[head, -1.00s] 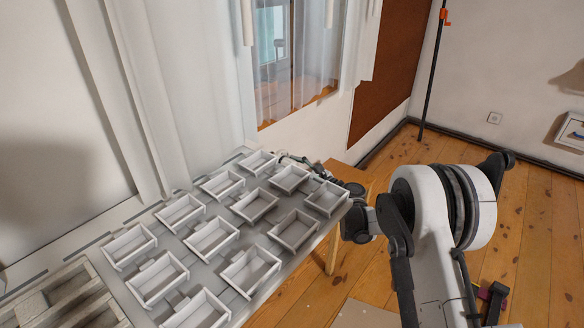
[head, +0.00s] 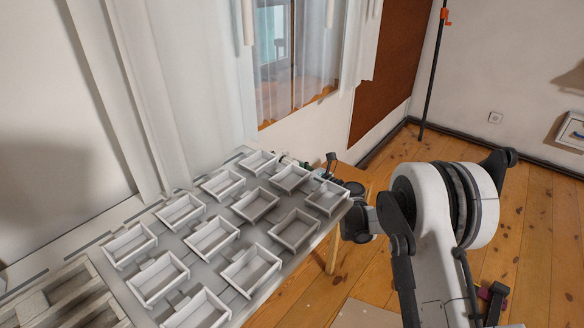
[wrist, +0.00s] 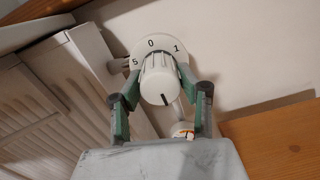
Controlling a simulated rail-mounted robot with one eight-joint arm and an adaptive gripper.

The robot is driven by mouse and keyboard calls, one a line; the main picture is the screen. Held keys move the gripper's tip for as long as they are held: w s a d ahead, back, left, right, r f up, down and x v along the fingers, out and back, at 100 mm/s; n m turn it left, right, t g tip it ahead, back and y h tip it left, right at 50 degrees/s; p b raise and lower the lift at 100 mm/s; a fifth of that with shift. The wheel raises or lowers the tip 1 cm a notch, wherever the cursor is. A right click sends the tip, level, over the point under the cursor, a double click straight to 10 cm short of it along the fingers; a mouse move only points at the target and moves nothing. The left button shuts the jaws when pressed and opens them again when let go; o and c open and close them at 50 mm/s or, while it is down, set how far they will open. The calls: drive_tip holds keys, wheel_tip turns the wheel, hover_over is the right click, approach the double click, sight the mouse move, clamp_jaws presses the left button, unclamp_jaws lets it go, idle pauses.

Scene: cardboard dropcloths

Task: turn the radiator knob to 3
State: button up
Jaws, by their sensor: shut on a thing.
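The rest of the numbers are hidden. A dark line shows on the lower part of the knob's end face, away from the 0. My gripper (wrist: 161,93) has its green-padded fingers on both sides of the knob and is shut on it.
The white radiator (wrist: 62,95) stands left of the knob in the wrist view, with a wooden surface (wrist: 275,140) at the right. In the head view, several open white trays (head: 255,205) cover the table beside my arm.

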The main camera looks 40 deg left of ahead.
idle(0.4)
drive_tip(key=o, duration=1.1)
drive_tip(key=shift+o, duration=0.2)
drive_tip(key=d, duration=1.2)
drive_tip(key=shift+s, duration=0.35)
drive_tip(key=shift+r, duration=0.1)
